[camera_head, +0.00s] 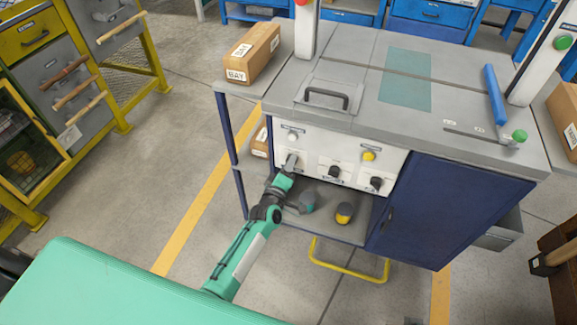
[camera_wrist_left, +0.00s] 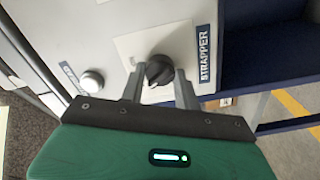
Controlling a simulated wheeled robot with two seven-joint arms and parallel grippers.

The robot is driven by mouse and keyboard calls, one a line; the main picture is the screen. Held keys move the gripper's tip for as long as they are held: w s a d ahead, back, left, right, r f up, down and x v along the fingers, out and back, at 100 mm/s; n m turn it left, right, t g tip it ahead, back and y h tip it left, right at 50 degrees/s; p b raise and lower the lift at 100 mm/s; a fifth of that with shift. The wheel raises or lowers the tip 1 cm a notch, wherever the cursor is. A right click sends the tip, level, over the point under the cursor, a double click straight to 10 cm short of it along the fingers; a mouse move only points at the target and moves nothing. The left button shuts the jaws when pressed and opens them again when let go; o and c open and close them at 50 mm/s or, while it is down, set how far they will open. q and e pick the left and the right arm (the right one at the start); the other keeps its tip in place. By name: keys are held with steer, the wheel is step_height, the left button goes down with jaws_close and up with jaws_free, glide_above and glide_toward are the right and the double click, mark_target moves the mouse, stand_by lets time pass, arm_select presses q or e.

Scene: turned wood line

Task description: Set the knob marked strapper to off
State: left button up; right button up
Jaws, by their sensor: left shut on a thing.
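The strapper knob (camera_wrist_left: 159,70) is a round black knob on a white plate, with a dark STRAPPER label (camera_wrist_left: 204,53) beside it in the left wrist view. My left gripper (camera_wrist_left: 160,84) has its two grey fingers on either side of this knob and is shut on it. In the head view my left gripper (camera_head: 290,163) reaches the left end of the white control panel (camera_head: 318,143) and largely hides that knob. The off mark cannot be read. My right gripper is not in view.
Two more black knobs, a middle one (camera_head: 334,172) and a right one (camera_head: 377,182), sit on the panel. A white button (camera_head: 293,137) and a yellow button (camera_head: 369,155) are above them. An open shelf (camera_head: 335,228) lies below, with a blue cabinet door (camera_head: 445,210) to the right.

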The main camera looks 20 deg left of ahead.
arm_select(q)
steer(key=shift+n, duration=0.3)
steer(key=o, duration=1)
steer(key=shift+s, duration=0.15)
steer(key=shift+s+a+p, duration=0.15)
steer(key=shift+s+p, duration=0.05)
steer(key=shift+s, duration=3.2)
steer(key=shift+s+a+p, duration=0.1)
steer(key=shift+s+p, duration=0.1)
steer(key=shift+s, duration=3.2)
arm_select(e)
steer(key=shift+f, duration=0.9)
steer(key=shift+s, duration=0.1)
